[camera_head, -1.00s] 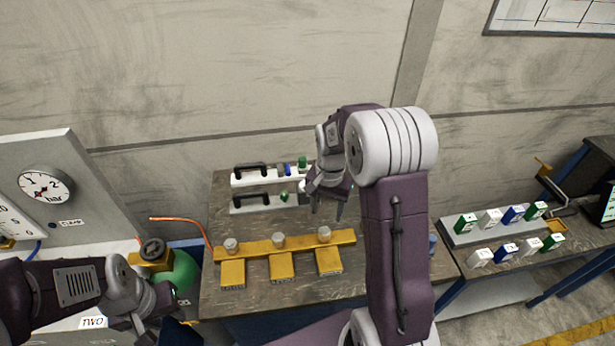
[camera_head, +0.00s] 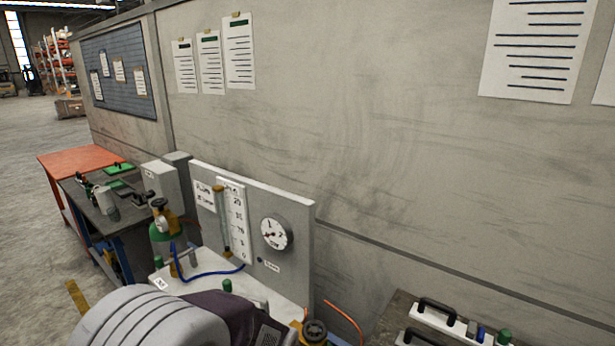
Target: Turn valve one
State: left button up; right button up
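A green gas cylinder (camera_head: 161,235) with a brass-coloured top and a dark knob (camera_head: 158,203) stands at the left end of the white bench. A second dark round knob on a brass-coloured valve (camera_head: 315,331) shows at the bottom edge, right of my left arm. I cannot read a label that says which valve is one. A panel (camera_head: 305,235) with a round gauge (camera_head: 276,234) and a flow tube (camera_head: 222,222) stands behind. My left arm crosses the bottom of the view, but its gripper is out of view. My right gripper is also out of view.
A blue hose (camera_head: 212,274) runs across the white bench top (camera_head: 195,292). An orange hose (camera_head: 345,315) rises by the right valve. A dark bench (camera_head: 85,205) and an orange table (camera_head: 82,158) stand at the left. Black-handled holders (camera_head: 437,312) sit at the bottom right.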

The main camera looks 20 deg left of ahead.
aim_at(159, 202)
jog(key=u, duration=1.8)
